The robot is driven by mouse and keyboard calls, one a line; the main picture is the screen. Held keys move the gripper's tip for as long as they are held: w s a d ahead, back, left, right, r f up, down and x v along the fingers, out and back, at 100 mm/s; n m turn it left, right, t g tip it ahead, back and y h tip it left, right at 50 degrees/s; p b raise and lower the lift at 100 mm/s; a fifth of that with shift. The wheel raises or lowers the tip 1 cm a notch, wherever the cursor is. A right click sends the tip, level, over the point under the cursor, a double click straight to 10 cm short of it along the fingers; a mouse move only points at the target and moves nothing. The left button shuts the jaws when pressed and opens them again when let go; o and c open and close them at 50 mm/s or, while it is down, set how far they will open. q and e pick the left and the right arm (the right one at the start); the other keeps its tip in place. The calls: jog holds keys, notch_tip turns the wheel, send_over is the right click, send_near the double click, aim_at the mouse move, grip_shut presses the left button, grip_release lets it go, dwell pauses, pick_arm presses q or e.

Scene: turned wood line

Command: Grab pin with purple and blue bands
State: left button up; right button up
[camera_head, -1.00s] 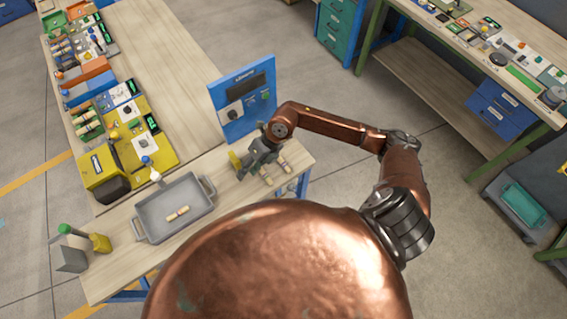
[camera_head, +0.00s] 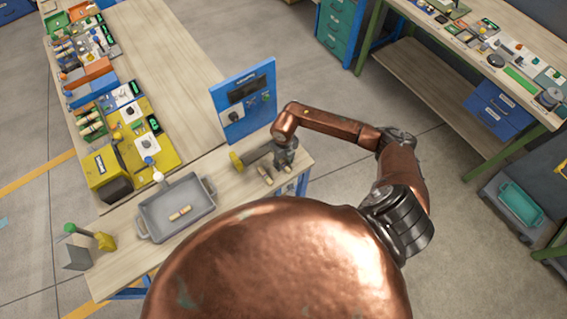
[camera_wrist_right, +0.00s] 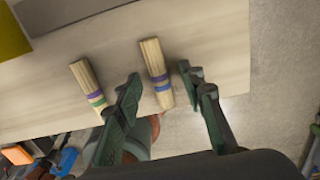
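The pin with purple and blue bands (camera_wrist_right: 156,75) lies on the bench in the right wrist view, in line with the gap between my right gripper's fingers (camera_wrist_right: 160,74). The fingers are apart, one on each side of it in the picture; I see no contact. A second pin with purple and green bands (camera_wrist_right: 88,84) lies left of the left finger. In the head view my right gripper (camera_head: 284,160) is over the bench's right end and partly hides the pins; one pin (camera_head: 265,174) shows beside it. My left gripper is not in view.
A grey tray (camera_head: 150,216) holding one pin (camera_head: 180,213) stands left on the bench (camera_head: 120,262). A blue upright panel (camera_head: 245,102) stands behind my right gripper. A yellow object (camera_head: 237,161) is close to it. The bench edge lies just right of the pins.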

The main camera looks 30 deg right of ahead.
jog(key=shift+f, duration=0.15)
jog(key=shift+c, duration=0.2)
jog(key=c, duration=0.9)
jog(key=shift+c, duration=0.2)
